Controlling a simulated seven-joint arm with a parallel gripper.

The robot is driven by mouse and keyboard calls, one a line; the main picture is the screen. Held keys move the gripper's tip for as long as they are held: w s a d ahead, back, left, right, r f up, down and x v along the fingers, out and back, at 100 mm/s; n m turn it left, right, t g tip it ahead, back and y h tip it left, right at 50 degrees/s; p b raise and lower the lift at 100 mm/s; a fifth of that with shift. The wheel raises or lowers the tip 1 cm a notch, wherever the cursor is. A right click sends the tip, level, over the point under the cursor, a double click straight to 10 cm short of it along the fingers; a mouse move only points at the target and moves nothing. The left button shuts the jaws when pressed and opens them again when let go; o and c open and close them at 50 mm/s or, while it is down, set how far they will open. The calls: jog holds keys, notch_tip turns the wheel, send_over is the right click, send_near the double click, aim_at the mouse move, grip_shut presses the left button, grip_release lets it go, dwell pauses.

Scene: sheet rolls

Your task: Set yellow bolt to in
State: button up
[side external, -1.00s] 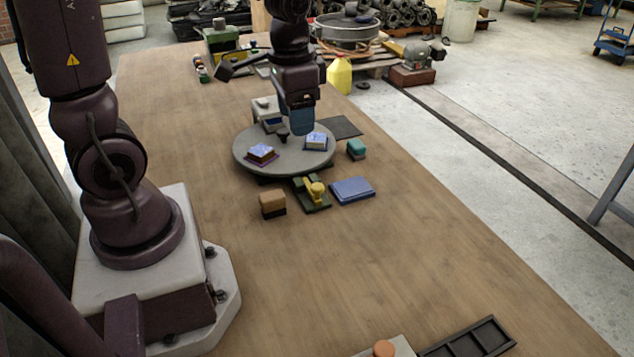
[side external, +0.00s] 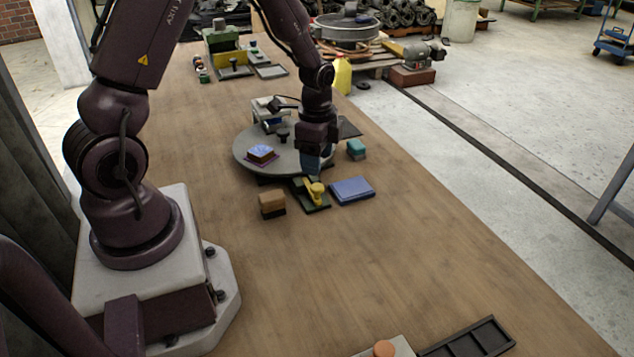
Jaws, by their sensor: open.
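The yellow bolt (side external: 317,190) sits on a small dark green base (side external: 313,204) on the wooden table, just in front of the grey round turntable. Its rounded knob stands up, and its far part is close behind my gripper's tip. My gripper (side external: 311,172) points down just above and behind the bolt, over the turntable's front right edge. The gap between its fingers is too small to make out, and I cannot tell whether it touches the bolt. Nothing shows held in it.
The table's front middle is clear.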

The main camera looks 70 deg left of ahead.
aim_at(317, 186)
notch_tip(317, 186, down, 7)
dwell(0.3)
grip_shut()
jog(key=shift+a, duration=1.7)
grip_release()
notch_tip(317, 186, up, 13)
